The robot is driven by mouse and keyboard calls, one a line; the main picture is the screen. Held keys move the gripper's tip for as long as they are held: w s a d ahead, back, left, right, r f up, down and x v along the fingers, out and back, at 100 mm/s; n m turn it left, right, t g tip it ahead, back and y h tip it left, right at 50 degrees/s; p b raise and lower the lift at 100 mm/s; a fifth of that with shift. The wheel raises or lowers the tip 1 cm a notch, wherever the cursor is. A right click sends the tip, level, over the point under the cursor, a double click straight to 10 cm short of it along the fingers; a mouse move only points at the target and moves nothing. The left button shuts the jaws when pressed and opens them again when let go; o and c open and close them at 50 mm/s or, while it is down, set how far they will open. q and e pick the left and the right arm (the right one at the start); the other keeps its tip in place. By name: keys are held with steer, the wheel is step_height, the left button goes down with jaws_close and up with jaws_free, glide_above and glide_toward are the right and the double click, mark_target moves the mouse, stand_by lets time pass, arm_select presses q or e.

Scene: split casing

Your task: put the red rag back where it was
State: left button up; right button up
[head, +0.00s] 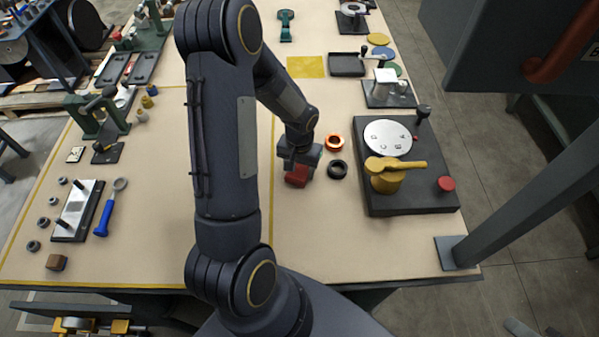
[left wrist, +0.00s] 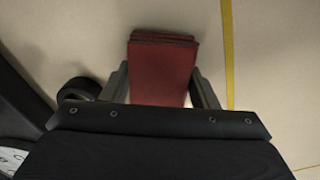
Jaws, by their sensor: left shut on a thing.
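The red rag (head: 297,176) is a small folded stack of dark red cloth. It is at the middle of the bench, just right of a thin yellow line. My left gripper (head: 299,168) points down over it and is shut on it. In the left wrist view the rag (left wrist: 162,68) sits between the two fingers of my left gripper (left wrist: 164,88), its far end sticking out past them. I cannot tell whether the rag touches the bench top. My right gripper is not in view.
A yellow square (head: 306,67) lies behind. The bench front is clear.

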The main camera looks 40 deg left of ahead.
arm_select(q)
steer(key=shift+f, duration=0.25)
steer(key=shift+f, duration=0.1)
steer(key=shift+f, duration=0.15)
steer(key=o, duration=1)
steer(key=shift+o, duration=0.2)
